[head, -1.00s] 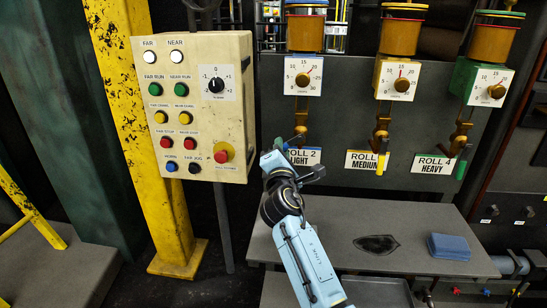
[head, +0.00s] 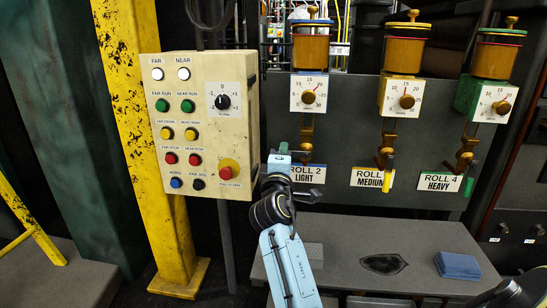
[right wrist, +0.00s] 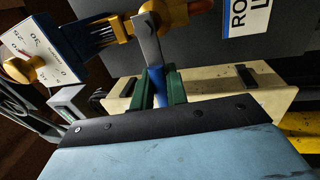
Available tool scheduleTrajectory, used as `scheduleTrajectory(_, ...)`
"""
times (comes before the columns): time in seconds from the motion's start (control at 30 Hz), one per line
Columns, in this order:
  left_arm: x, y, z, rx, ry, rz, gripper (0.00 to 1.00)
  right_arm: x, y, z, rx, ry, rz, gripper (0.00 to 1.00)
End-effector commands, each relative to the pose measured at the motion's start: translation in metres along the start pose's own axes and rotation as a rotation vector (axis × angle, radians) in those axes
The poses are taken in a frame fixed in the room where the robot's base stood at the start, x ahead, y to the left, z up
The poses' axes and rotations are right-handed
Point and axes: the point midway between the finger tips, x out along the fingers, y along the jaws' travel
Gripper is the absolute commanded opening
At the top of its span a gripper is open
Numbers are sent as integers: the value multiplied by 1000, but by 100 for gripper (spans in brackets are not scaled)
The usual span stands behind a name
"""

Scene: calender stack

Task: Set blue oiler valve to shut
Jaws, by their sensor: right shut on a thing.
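The blue oiler (head: 311,50), with a blue-rimmed lid, amber cup and white dial, hangs above the "ROLL 2 LIGHT" label (head: 308,174). Its brass valve body (head: 306,128) shows below the dial. In the right wrist view, the valve's blue handle (right wrist: 157,80) sits on a flat metal lever (right wrist: 149,38). My right gripper (right wrist: 159,90) is shut on this handle, with a green finger on each side. In the head view my right gripper (head: 281,153) is just left of the label, and the handle is mostly hidden there. My left gripper is not in view.
A cream control box (head: 205,125) with buttons stands close left of my right gripper. A yellow-lidded oiler (head: 407,50) and a green one (head: 493,55) hang to the right. A grey shelf (head: 350,245) below holds a folded blue cloth (head: 458,265).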

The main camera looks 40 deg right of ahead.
Motion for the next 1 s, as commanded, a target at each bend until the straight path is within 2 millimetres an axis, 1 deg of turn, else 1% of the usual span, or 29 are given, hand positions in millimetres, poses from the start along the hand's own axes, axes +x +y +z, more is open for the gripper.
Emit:
scheduleTrajectory(0.4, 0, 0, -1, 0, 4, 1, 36, 0, 0, 1, 11, -4, -2, 0)
scheduleTrajectory(0.43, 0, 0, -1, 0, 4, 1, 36, 0, 0, 1, 11, -4, -2, 18)
scheduleTrajectory(0.57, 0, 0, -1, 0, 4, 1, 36, 0, 0, 1, 10, -4, -1, 35)
scheduleTrajectory(0.87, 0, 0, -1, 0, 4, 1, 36, -1, 0, 1, 8, -3, -1, 35)
scheduleTrajectory(0.97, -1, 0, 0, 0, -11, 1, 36, -8, 0, 1, 8, -2, -2, 35)
scheduleTrajectory(1.0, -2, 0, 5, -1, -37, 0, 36, -14, 0, 0, 8, -2, -3, 35)
